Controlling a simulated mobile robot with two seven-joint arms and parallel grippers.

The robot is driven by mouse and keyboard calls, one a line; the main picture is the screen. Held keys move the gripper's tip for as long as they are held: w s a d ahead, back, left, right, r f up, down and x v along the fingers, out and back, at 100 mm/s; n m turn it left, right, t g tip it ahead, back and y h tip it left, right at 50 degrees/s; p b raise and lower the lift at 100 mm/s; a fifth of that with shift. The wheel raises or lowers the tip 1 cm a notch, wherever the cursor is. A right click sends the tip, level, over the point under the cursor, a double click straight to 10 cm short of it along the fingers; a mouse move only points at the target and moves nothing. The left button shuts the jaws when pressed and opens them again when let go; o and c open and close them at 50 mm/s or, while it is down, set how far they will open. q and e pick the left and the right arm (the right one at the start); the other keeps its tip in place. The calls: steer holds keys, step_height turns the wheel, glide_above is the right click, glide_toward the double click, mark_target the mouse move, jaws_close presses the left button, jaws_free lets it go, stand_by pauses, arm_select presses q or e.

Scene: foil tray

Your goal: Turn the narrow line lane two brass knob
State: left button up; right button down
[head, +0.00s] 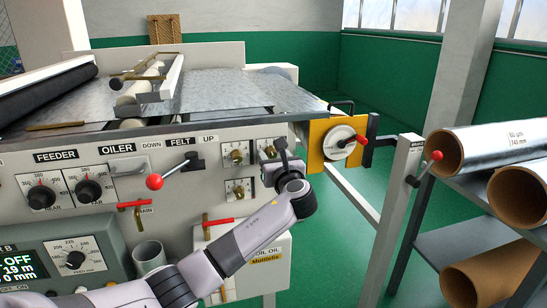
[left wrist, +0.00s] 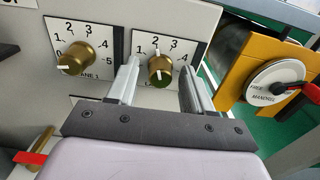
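A brass knob (left wrist: 160,70) on a white numbered dial sits between the two fingers of my left gripper (left wrist: 157,82) in the left wrist view. The fingers are open, one on each side of the knob; I cannot tell if either touches it. The label below this dial is hidden by my gripper. A second brass knob (left wrist: 75,58), with a partly hidden label ending in "ANE 1", is to its left. In the head view my left gripper (head: 279,155) is at the upper right dial, partly covering its knob (head: 268,150). My right gripper is not in view.
A brass knob (head: 238,190) is on a lower dial. A red-ball lever (head: 155,181) stands out left of the dials. A yellow plate with a white handwheel (head: 338,142) is close on the right. Foil rolls (head: 500,147) lie on a rack farther right.

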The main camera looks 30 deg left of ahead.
arm_select(q)
jaws_close()
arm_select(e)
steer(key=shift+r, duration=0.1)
arm_select(q)
steer(key=n, duration=0.2)
steer(key=shift+f+n, duration=0.1)
steer(key=shift+n, duration=0.3)
steer(key=shift+d+n+b, duration=0.1)
steer(key=shift+n+b, duration=1.9)
steer(key=shift+n, duration=4.3)
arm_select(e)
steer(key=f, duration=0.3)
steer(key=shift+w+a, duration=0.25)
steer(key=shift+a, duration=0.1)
arm_select(q)
steer(key=shift+n, duration=0.3)
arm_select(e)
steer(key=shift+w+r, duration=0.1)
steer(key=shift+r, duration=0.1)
